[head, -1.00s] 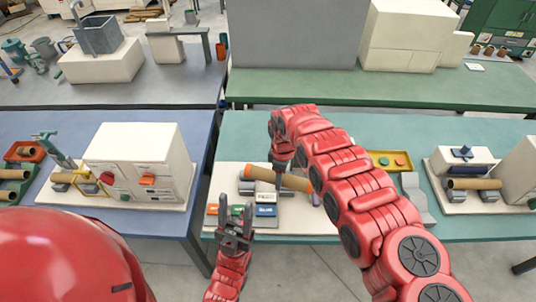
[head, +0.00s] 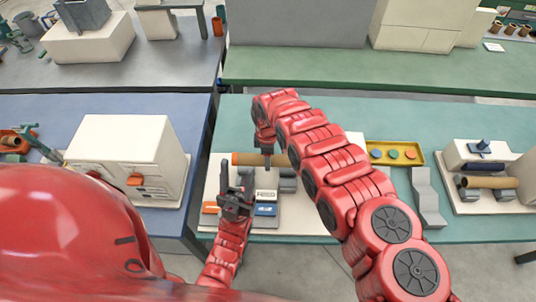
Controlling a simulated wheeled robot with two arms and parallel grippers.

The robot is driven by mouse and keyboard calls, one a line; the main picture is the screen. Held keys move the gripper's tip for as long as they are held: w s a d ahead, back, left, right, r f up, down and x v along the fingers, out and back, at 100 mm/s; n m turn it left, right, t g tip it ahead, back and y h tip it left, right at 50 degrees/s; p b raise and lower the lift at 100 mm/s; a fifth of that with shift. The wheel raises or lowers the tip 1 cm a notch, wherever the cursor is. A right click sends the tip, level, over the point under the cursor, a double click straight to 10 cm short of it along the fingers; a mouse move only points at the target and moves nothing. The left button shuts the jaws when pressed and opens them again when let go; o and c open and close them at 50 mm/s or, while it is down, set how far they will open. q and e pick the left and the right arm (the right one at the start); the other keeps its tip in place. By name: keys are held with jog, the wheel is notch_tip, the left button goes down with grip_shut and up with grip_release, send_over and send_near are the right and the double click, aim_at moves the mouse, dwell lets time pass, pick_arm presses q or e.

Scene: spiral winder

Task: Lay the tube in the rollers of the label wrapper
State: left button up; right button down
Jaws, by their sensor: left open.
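The brown cardboard tube (head: 245,159) lies nearly level across the back of the centre machine on the teal table. My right gripper (head: 268,160) points down at the tube's middle. Its fingers are small, so I cannot tell whether they grip it. My arm hides the tube's right end. Whether the tube touches the rollers is unclear. My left gripper (head: 237,186) is open and empty, fingers up, in front of the machine's left part.
A yellow tray (head: 394,146) with coloured discs and a grey stepped block (head: 427,198) stand right of my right arm. Another machine with a tube (head: 490,182) stands at far right. A white cabinet (head: 127,150) stands on the blue table at left. The teal table's back strip is clear.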

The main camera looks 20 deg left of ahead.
notch_tip(320, 180, down, 7)
jog(key=b, duration=0.5)
jog(key=shift+w+f, duration=0.15)
jog(key=shift+f+b, duration=0.45)
jog(key=shift+b, duration=0.25)
jog(key=shift+r, duration=0.1)
jog(key=shift+c, duration=0.8)
grip_release()
